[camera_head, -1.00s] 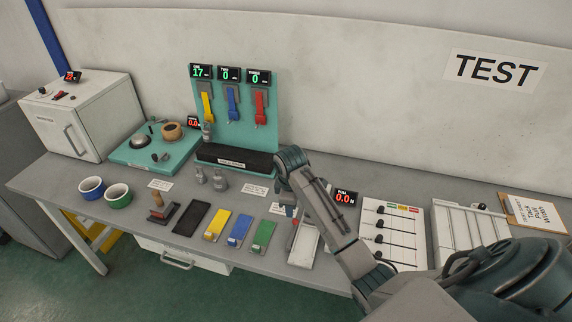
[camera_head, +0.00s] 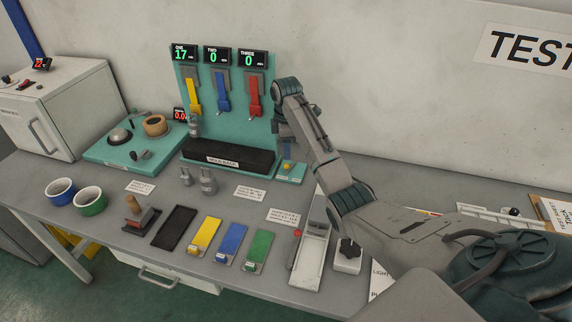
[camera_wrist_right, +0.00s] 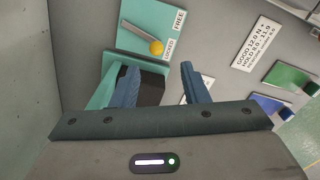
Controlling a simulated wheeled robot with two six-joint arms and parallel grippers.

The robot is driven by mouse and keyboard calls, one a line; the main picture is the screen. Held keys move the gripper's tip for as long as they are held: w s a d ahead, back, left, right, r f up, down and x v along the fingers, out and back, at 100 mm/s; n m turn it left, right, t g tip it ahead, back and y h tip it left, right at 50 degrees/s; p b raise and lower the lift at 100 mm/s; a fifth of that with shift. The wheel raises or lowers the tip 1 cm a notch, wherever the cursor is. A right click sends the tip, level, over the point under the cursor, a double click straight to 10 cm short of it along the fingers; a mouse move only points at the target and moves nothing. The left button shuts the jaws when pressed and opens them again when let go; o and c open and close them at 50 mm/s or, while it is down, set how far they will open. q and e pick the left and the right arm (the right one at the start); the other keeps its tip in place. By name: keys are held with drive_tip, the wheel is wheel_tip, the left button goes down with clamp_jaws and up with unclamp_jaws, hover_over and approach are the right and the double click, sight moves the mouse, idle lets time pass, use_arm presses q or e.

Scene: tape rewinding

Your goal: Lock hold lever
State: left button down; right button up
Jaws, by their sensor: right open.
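The hold lever (camera_wrist_right: 138,37) is a thin grey bar with a yellow ball knob (camera_wrist_right: 156,47) on a small teal plate (camera_wrist_right: 134,13). The plate carries the labels FREE and LOCKED, and the knob lies beside the LOCKED label. In the head view the yellow knob (camera_head: 287,166) shows just right of the black tray. My right gripper (camera_wrist_right: 160,68) is open and empty, with its blue fingers pointing toward the plate and the knob between and beyond the tips. In the head view the right gripper (camera_head: 283,138) is small and partly hidden above the plate. My left gripper is out of view.
A teal panel (camera_head: 212,119) with yellow, blue and red hanging clips stands left of the gripper; its displays read 17, 0 and 0. A black tray (camera_head: 230,157) lies at its foot. Weights, coloured blocks and a white rail (camera_head: 310,255) stand in front.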

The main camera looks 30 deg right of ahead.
sight(285, 163)
drive_tip(key=f, duration=0.2)
drive_tip(key=f+p, duration=0.1)
drive_tip(key=f, duration=0.2)
drive_tip(key=shift+w+d+f, duration=0.2)
drive_tip(key=shift+w+f, duration=0.05)
drive_tip(key=shift+f, duration=0.1)
wheel_tip(285, 163, down, 2)
drive_tip(key=shift+a+f+p, duration=0.1)
drive_tip(key=shift+f+p, duration=0.15)
drive_tip(key=shift+p, duration=0.15)
drive_tip(key=shift+f, duration=0.1)
drive_tip(key=shift+c, duration=0.4)
clamp_jaws()
drive_tip(key=shift+w+r+m+p, duration=0.1)
drive_tip(key=shift+r+m+p, duration=0.2)
drive_tip(key=shift+p, duration=0.35)
drive_tip(key=shift+w+m, duration=0.15)
drive_tip(key=shift+m, duration=0.15)
drive_tip(key=shift+w+f+m+p, duration=0.1)
drive_tip(key=shift+f+m+p, duration=0.15)
drive_tip(key=shift+m+p, duration=0.05)
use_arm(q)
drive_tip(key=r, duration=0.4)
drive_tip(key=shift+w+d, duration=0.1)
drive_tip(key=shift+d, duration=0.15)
